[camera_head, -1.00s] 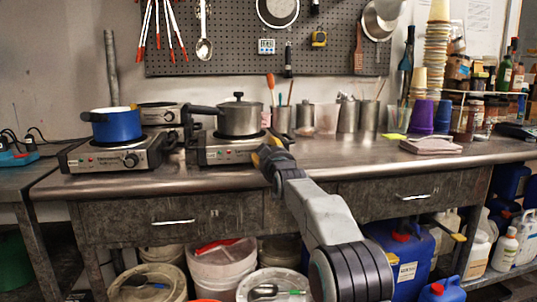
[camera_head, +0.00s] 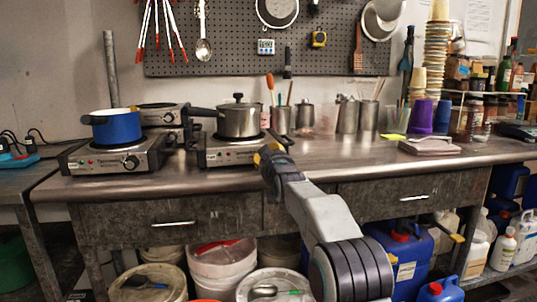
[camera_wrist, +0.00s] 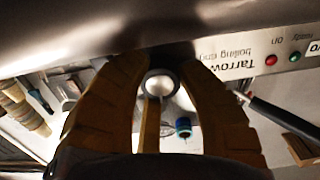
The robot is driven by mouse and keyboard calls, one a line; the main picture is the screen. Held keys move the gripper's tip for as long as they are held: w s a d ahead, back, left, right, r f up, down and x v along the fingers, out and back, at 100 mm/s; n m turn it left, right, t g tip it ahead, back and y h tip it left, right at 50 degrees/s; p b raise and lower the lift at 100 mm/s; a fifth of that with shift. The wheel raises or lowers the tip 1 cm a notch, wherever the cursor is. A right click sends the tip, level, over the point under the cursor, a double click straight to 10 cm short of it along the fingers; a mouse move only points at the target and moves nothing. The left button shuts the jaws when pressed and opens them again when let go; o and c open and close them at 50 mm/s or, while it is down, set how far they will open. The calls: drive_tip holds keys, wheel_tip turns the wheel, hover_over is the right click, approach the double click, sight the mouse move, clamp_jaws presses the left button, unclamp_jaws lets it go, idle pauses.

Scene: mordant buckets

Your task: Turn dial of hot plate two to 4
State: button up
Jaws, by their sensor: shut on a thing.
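Two hot plates stand on the steel bench. The left one (camera_head: 115,158) carries a blue pot and shows its dark dial (camera_head: 131,162) on the front. The other hot plate (camera_head: 228,156) carries a lidded steel pot. My gripper (camera_head: 268,153) is at the right end of its front panel. In the wrist view, my gripper (camera_wrist: 166,53) has its two yellowish fingers closing in at the panel. The panel label (camera_wrist: 222,68) is upside down there, beside a red and a green light. The dial between the fingertips is hidden in shadow, so its setting cannot be read.
Steel canisters (camera_head: 305,115) are right of the steel pot. The bench front right of my gripper is clear.

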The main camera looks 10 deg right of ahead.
drive_tip(key=shift+a+r, duration=0.1)
drive_tip(key=shift+r, duration=0.3)
drive_tip(key=o, duration=1.2)
drive_tip(key=shift+f, duration=0.25)
drive_tip(key=shift+f+b, duration=0.1)
drive_tip(key=shift+b, duration=0.25)
